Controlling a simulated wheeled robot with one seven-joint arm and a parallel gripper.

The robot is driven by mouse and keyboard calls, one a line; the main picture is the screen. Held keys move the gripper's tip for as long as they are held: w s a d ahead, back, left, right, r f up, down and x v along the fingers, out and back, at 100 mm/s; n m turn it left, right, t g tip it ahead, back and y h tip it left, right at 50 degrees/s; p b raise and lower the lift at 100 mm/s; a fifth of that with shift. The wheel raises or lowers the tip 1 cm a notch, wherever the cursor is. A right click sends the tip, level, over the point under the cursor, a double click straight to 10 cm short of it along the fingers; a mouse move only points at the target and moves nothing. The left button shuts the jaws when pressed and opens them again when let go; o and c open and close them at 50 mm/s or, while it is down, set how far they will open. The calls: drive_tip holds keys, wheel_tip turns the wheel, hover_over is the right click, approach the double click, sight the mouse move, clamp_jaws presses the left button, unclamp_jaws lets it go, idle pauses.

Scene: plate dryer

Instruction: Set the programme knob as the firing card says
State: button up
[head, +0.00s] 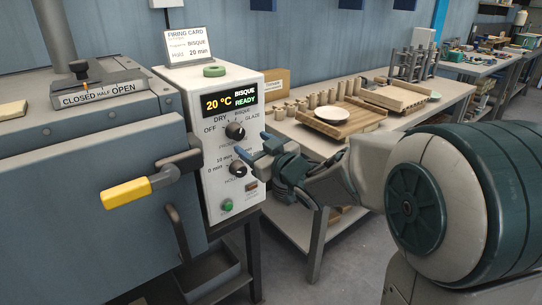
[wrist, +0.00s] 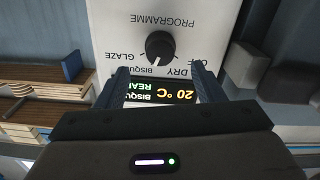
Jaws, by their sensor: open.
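The firing card (head: 188,46) stands on top of the control box and reads BISQUE and 20 min. The black programme knob (head: 235,131) is on the box's front, below the display (head: 229,102), which shows 20 °C, BISQUE, READY. In the wrist view the picture is upside down; the white mark of the knob (wrist: 160,46) points towards the BISQUE label. My gripper (head: 257,148) is open and empty, close in front of the panel. In the wrist view its fingers (wrist: 163,76) are apart, with the knob beyond the tips and not between them.
A second knob (head: 237,169) with minute marks sits lower on the panel, above a green button (head: 227,205). The yellow-ended door handle (head: 127,193) juts out at left. A bench (head: 440,96) with a plate and wooden pieces stands behind my arm.

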drive_tip(key=v, duration=0.7)
drive_tip(key=shift+d, duration=0.15)
drive_tip(key=shift+s, duration=0.15)
drive_tip(key=s+d+r+m+g+h+p, duration=0.1)
drive_tip(key=s+d+m+g+h+p, duration=0.1)
drive_tip(key=s+d+m+h+p, duration=0.25)
drive_tip(key=s+d+m+g+h+p, duration=0.1)
drive_tip(key=d+m+g+h+p, duration=0.1)
drive_tip(key=d+h+p, duration=0.35)
drive_tip(key=s+m+g+p, duration=0.2)
drive_tip(key=s+g, duration=0.6)
drive_tip(key=s, duration=0.9)
drive_tip(key=shift+d+r+p, duration=0.2)
drive_tip(key=shift+r+p, duration=0.05)
drive_tip(key=shift+p, duration=0.7)
